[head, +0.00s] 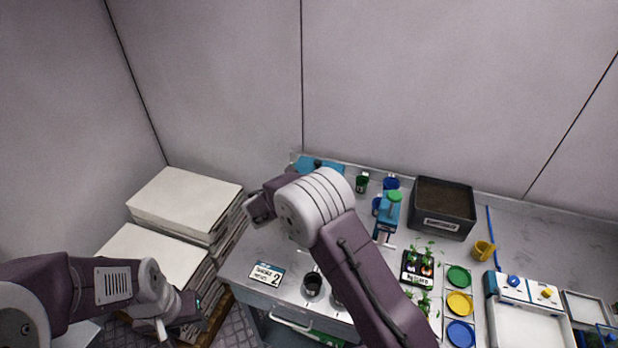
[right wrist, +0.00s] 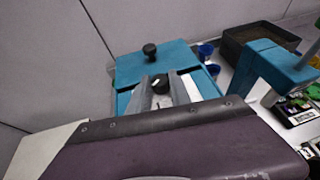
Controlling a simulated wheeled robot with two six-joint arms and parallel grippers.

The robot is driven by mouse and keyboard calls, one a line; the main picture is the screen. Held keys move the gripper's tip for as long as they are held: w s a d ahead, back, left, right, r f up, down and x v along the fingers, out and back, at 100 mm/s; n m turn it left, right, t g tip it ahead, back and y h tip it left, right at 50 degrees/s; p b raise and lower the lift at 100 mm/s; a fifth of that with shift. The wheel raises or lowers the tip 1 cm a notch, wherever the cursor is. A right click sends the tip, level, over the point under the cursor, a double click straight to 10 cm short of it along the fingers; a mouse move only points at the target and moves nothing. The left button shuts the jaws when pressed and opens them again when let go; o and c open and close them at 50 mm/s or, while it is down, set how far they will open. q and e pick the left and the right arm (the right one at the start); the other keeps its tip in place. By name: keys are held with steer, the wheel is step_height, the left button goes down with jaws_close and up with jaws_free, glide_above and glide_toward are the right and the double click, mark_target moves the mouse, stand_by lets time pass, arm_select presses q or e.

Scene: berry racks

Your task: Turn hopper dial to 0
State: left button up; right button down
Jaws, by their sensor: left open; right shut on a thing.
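The teal hopper (right wrist: 125,72) stands in the middle of the right wrist view, with a black knob (right wrist: 149,49) on its top. Its small black dial (right wrist: 160,83) has a pale pointer mark. My right gripper (right wrist: 160,90) is shut on the dial, a finger on each side. No scale numbers can be read. My left gripper (head: 178,316) is open and empty, low at the left, away from the hopper.
The bench (head: 240,262) holds a "2" card (head: 266,273), a dark cup (head: 312,285), a teal stand device (head: 389,212), a soil tray (head: 443,208) and coloured discs (head: 459,303). White stacked slabs (head: 185,200) stand left of the bench. Walls rise close behind.

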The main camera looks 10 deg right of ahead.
steer(key=shift+w+a+m+g+h+p, duration=0.15)
steer(key=shift+m+g+h+p, duration=0.25)
steer(key=shift+m+g+h, duration=0.6)
steer(key=shift+m, duration=0.3)
steer(key=c, duration=1.2)
jaws_free()
steer(key=b+v, duration=0.3)
steer(key=v, duration=0.6)
steer(key=shift+a+r, duration=0.1)
steer(key=shift+a, duration=0.05)
